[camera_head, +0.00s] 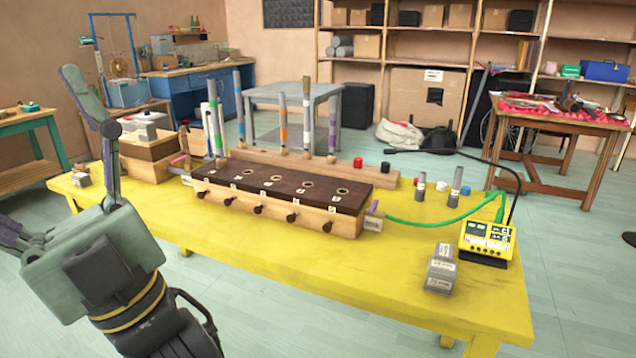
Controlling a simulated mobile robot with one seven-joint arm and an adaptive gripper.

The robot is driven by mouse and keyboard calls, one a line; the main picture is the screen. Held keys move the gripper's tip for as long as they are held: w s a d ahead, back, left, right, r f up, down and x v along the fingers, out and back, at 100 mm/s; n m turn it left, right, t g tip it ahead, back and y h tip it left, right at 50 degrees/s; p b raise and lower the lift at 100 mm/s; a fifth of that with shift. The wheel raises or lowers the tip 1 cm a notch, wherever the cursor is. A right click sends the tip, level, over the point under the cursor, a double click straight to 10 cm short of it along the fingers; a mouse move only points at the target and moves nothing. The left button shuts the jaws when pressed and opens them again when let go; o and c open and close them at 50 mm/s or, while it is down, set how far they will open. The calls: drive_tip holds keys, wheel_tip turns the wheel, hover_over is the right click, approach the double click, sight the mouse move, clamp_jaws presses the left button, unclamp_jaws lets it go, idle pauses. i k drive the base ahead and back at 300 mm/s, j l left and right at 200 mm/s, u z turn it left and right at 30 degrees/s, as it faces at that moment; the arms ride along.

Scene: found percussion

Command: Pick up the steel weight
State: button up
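Grey metal blocks with small pale labels (441,272) sit at the front right of the yellow table (300,277); they look like two blocks touching, and the labels are too small to read. Another small grey labelled block (82,180) sits at the table's left end. I cannot tell for sure which is the steel weight. My gripper (38,150) is at the left of the view, its fingers spread wide, with nothing seen between them. It is far left of the front-right blocks. The left finger is partly cut off by the picture edge.
A long wooden box with a dark top and several holes (280,187) fills the table's middle. Upright tubes stand behind it. A yellow device (487,240) with a green cable (430,223) stands right of the front-right blocks.

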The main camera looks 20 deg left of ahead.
sight(443, 250)
drive_tip(key=u, duration=0.25)
drive_tip(key=l+u, duration=0.35)
drive_tip(key=i+l+u, duration=0.1)
drive_tip(key=l+u, duration=0.4)
drive_tip(key=u, duration=0.15)
drive_tip(key=l+u, duration=0.2)
drive_tip(key=l, duration=0.4)
drive_tip(key=k+l+u, duration=0.25)
drive_tip(key=l, duration=0.85)
drive_tip(key=k+l, duration=0.15)
drive_tip(key=l, duration=0.4)
drive_tip(key=l+u, duration=0.1)
drive_tip(key=l, duration=0.4)
drive_tip(key=k+l, duration=0.15)
drive_tip(key=l, duration=0.4)
drive_tip(key=i+j, duration=0.25)
